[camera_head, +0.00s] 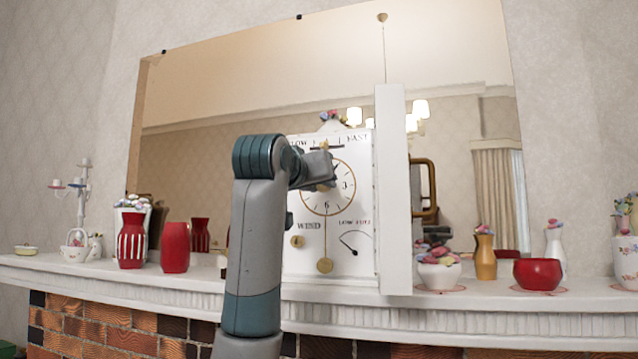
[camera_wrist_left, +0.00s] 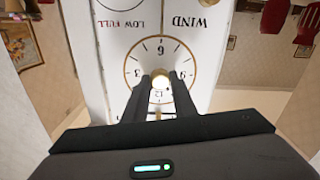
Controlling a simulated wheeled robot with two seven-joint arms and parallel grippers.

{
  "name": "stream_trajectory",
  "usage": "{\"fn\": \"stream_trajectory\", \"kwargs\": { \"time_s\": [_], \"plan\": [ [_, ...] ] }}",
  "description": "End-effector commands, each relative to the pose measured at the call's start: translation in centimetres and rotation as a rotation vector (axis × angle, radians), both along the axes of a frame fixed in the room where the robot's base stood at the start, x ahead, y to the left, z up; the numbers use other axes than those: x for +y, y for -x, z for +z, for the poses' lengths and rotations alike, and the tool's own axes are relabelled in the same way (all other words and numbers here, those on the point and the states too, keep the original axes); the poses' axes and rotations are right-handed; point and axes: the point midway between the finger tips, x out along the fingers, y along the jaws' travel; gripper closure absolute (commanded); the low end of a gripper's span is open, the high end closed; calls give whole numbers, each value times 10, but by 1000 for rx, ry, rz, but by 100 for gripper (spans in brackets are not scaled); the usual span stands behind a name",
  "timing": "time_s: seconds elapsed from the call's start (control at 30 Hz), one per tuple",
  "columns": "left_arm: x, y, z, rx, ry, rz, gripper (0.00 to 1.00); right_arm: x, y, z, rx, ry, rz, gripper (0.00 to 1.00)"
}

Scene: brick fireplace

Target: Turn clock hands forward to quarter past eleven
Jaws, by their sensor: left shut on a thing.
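The white clock (camera_head: 353,234) stands upright on the mantel in front of the mirror. Its round dial (camera_head: 340,205) has a gold ring; 3 and 6 are readable, and its left and upper parts are covered by my gripper. My left gripper (camera_head: 327,178) is at the dial's middle. In the left wrist view the dial (camera_wrist_left: 160,48) appears upside down, and the gripper's fingers (camera_wrist_left: 160,88) are shut on a round gold knob (camera_wrist_left: 160,80) near its centre. Where the clock hands point is hidden. My right gripper is out of view.
A tall white panel (camera_head: 393,200) stands at the clock's right side. A gold pendulum disc (camera_head: 325,265) hangs below the dial. Red vases (camera_head: 175,247) stand left on the mantel (camera_head: 480,302); a flower bowl (camera_head: 439,272), yellow vase (camera_head: 485,258) and red bowl (camera_head: 538,273) stand right.

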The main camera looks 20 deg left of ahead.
Motion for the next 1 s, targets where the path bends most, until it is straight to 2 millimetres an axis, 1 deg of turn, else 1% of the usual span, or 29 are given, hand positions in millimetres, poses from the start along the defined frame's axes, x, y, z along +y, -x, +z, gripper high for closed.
{"fn": "stream_trajectory", "kwargs": {
  "time_s": [0.2, 0.23, 0.3, 0.57, 0.73, 0.87, 1.0],
  "plan": [
    [0, 0, 0, -1, 2, 0, 98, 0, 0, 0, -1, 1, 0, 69],
    [0, 0, 0, -1, 2, 0, 71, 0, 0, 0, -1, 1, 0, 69],
    [0, 0, 0, -1, 2, 0, 57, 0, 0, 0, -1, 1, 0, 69],
    [0, 0, 0, 0, 3, 0, 57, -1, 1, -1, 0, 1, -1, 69],
    [0, 4, 0, -1, 3, 0, 57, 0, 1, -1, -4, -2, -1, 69],
    [0, 14, 0, -3, 3, 0, 57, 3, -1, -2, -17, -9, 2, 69],
    [1, 32, -1, -4, 3, 1, 57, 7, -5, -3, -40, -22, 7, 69]
  ]
}}
